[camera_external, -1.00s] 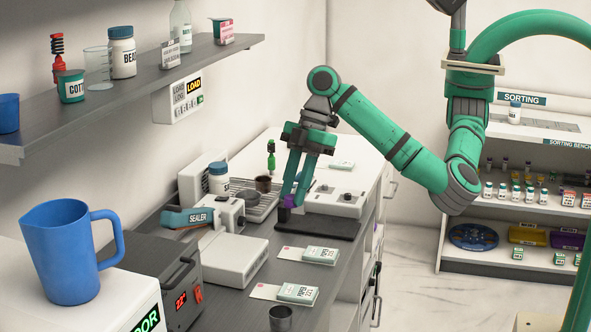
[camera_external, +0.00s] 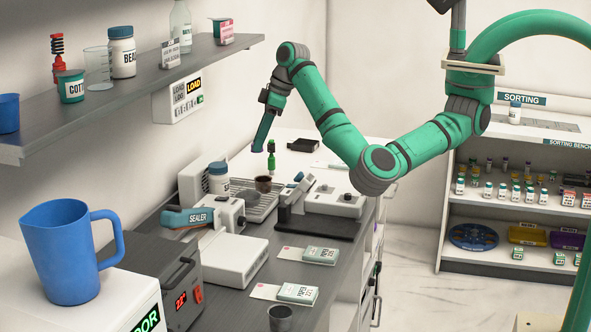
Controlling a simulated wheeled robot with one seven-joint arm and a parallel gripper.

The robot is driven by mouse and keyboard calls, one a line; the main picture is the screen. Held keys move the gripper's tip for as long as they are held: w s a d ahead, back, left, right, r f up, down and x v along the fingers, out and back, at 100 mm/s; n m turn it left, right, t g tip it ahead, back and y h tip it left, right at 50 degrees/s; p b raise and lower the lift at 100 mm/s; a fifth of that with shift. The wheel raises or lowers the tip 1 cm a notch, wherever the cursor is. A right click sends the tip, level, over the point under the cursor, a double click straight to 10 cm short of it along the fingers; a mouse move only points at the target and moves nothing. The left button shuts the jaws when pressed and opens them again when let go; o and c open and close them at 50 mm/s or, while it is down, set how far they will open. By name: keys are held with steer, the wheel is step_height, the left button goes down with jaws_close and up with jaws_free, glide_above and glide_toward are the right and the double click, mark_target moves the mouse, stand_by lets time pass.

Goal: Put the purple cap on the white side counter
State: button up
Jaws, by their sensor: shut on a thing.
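My gripper (camera_external: 258,148) is raised above the back of the bench, its fingers pointing down and slightly left. The fingers look close together. The purple cap cannot be made out now; it is too small or hidden at the fingertips, where purple showed earlier. The white side counter (camera_external: 342,152) lies behind the grey bench, against the back wall. My gripper is in the air over or near its left part; its exact height is hard to tell.
A black box (camera_external: 302,145) and an upright green-handled tool (camera_external: 271,160) stand near my gripper. A dark cup (camera_external: 263,184) sits on a wire rack below. A grey stand (camera_external: 290,203) is on the black mat (camera_external: 325,229). The shelf (camera_external: 150,85) juts out at left.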

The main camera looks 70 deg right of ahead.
steer(key=d+m+h, duration=0.4)
steer(key=d+m, duration=0.6)
steer(key=d, duration=2.9)
steer(key=s+d+m+g+h, duration=0.1)
steer(key=s+d+m, duration=0.3)
steer(key=s+d, duration=0.65)
steer(key=s+d+m+g+h, duration=0.15)
steer(key=s+d+m, duration=0.45)
steer(key=d, duration=0.7)
step_height(320, 180, down, 11)
steer(key=s+n, duration=0.1)
steer(key=shift+y, duration=0.45)
steer(key=w+d+f, duration=0.2)
steer(key=w+d, duration=0.1)
steer(key=w+d+f, duration=0.2)
steer(key=w+f, duration=0.1)
steer(key=w+d+f, duration=0.3)
steer(key=shift+w+d+f, duration=0.25)
steer(key=shift+w+d, duration=0.1)
steer(key=shift+w+d+f, duration=0.35)
steer(key=shift+w+f, duration=0.05)
steer(key=shift+f, duration=1.85)
